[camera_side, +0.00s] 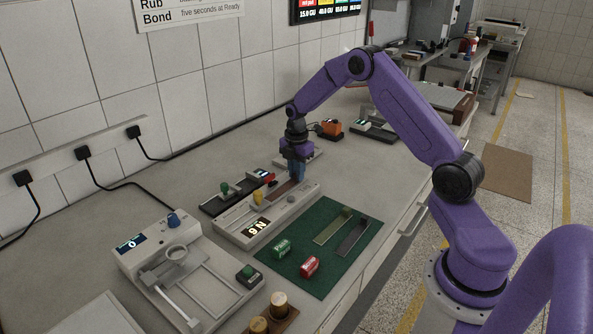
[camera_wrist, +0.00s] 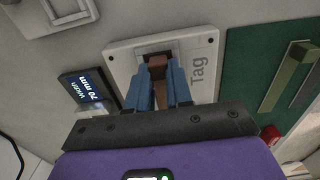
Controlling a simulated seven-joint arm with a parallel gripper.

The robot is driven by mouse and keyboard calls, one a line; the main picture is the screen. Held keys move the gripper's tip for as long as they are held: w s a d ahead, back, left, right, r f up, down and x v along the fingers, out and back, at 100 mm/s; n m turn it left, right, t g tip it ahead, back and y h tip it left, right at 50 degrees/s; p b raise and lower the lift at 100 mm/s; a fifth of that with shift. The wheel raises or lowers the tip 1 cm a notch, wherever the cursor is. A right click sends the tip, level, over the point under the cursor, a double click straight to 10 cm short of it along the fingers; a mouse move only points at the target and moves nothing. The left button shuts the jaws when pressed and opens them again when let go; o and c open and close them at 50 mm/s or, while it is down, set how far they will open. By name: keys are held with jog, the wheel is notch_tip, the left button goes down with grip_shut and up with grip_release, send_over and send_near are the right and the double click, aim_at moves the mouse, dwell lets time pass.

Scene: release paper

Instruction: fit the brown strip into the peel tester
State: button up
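My gripper (camera_side: 297,178) points down over the far end of the long pale tester (camera_side: 232,228), which has a yellow knob (camera_side: 258,198) and a display. In the wrist view, the brown strip (camera_wrist: 158,72) lies between the blue fingertips of my gripper (camera_wrist: 160,72), which appear shut on it. In the side view, brown (camera_side: 283,190) shows just left of the fingers, along the tester's top. Whether the strip touches the tester is hard to tell. Part of it is hidden by the fingers.
A green mat (camera_side: 287,272) at right carries an olive strip (camera_side: 333,226), a grey strip (camera_side: 354,238), a green roll (camera_side: 281,249) and a red roll (camera_side: 309,266). A black gauge with a green knob (camera_side: 225,188) stands behind the tester. A white plate marked Tag (camera_wrist: 204,50) is close beyond the fingers.

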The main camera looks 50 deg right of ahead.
jog(key=o, duration=0.4)
jog(key=shift+r, duration=0.1)
notch_tip(320, 180, up, 12)
jog(key=s+a+r+m, duration=0.1)
jog(key=s+a+r, duration=0.1)
jog(key=a, duration=0.4)
jog(key=s+a+r, duration=0.1)
jog(key=s+a, duration=0.2)
jog(key=a, duration=0.3)
jog(key=s+a+r+m, duration=0.1)
jog(key=s+a+r, duration=0.1)
jog(key=s+a, duration=0.75)
jog(key=s+m, duration=0.1)
jog(key=s, duration=0.6)
jog(key=s+f+m, duration=0.1)
jog(key=s, duration=0.7)
jog(key=s+m, duration=0.1)
jog(key=s, duration=0.6)
jog(key=shift+s+a+f, duration=0.35)
jog(key=shift+a+f, duration=0.05)
